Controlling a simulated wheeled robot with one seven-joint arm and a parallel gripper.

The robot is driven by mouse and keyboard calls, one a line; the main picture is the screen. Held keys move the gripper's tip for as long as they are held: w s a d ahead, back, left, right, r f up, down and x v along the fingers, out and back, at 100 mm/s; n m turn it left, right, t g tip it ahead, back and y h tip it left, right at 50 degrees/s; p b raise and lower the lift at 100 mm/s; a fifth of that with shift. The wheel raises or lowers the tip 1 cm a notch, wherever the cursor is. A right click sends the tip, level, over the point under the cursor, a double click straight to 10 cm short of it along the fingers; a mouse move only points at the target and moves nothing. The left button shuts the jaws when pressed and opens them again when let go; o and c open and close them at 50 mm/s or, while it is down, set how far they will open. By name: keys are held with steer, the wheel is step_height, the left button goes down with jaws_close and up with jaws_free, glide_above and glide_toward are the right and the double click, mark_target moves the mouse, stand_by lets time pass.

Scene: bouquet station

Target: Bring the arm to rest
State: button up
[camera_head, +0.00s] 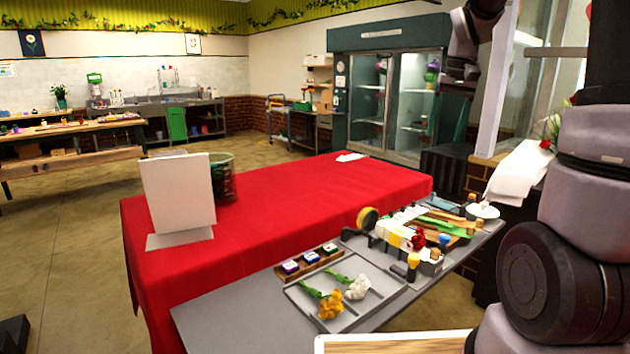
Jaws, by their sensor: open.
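My arm rises along the right edge, and its far end hangs down at the top right of the head view. My gripper (458,88) is at the lower tip of that end, small and dark in front of the glass-door cooler. It is open, and I see nothing held in it. It is high above the workbench and the red-covered table, apart from both. Its fingers are hard to make out against the dark background.
A red-clothed table (290,200) bears a white board (178,192) and a dark glass container (222,178). The grey workbench (215,318) in front holds a flower tray (378,318), stamps and tools. A pale post (494,85) stands close right of my arm's end.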

steer(key=s+a+r+t, duration=0.2)
steer(key=s+a+t, duration=0.1)
steer(key=s, duration=0.7)
steer(key=s+a+r+m+t+y, duration=0.1)
steer(key=s+a+r+t, duration=0.2)
steer(key=s, duration=0.7)
steer(key=shift+a+r, duration=0.15)
steer(key=shift+a, duration=0.15)
stand_by(0.4)
